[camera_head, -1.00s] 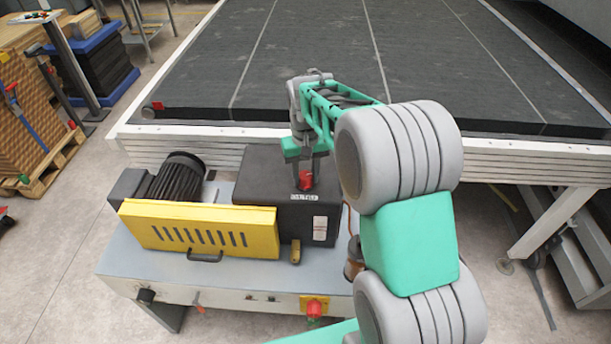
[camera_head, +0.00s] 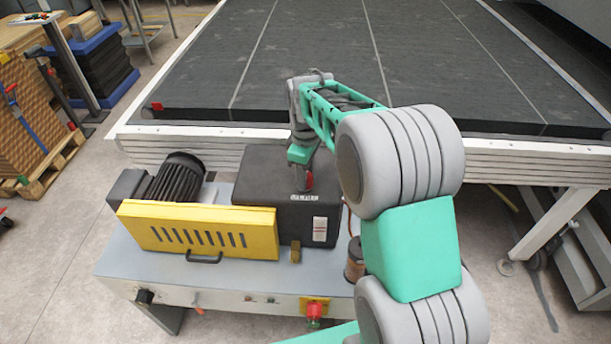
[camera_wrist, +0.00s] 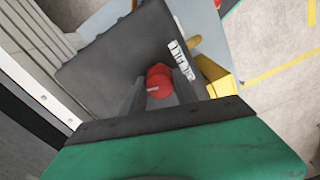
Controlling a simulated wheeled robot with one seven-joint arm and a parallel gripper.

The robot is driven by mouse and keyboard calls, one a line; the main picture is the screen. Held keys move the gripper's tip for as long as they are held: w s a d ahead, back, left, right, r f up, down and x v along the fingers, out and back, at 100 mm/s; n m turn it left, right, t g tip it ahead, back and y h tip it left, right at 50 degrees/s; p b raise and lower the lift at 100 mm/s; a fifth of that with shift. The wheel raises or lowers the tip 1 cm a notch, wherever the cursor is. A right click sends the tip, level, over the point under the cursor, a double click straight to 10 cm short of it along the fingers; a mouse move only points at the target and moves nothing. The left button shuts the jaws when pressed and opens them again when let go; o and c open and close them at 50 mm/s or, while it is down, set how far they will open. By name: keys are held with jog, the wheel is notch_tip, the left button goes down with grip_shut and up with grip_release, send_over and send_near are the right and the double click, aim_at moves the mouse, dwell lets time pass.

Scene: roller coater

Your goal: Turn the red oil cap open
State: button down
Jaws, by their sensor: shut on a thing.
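The red oil cap (camera_head: 308,181) sits on top of the dark box-shaped tank (camera_head: 266,165), just behind a small white label. In the wrist view the cap (camera_wrist: 158,80) shows as a round red knob with a pale mark on it. My gripper (camera_head: 304,180) points down from above and is shut on the cap, with its fingers on either side. The fingers partly hide the cap in the head view. In the wrist view the gripper's fingers (camera_wrist: 160,93) flank the cap, and the tank's dark top (camera_wrist: 105,65) lies around it.
A yellow slotted guard (camera_head: 200,230) and a black motor (camera_head: 178,178) stand left of the tank on the grey machine table. A red knob on a yellow plate (camera_head: 314,308) is on the front panel. The large dark bed (camera_head: 290,60) lies behind.

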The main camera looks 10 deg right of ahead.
jog(key=n, duration=0.6)
jog(key=shift+n, duration=0.3)
dwell(0.4)
jog(key=c, duration=0.9)
grip_release()
jog(key=shift+c, duration=0.2)
jog(key=shift+r, duration=0.1)
notch_tip(320, 180, up, 7)
jog(key=shift+a+b, duration=0.1)
jog(key=shift+b, duration=0.5)
jog(key=shift+r, duration=0.35)
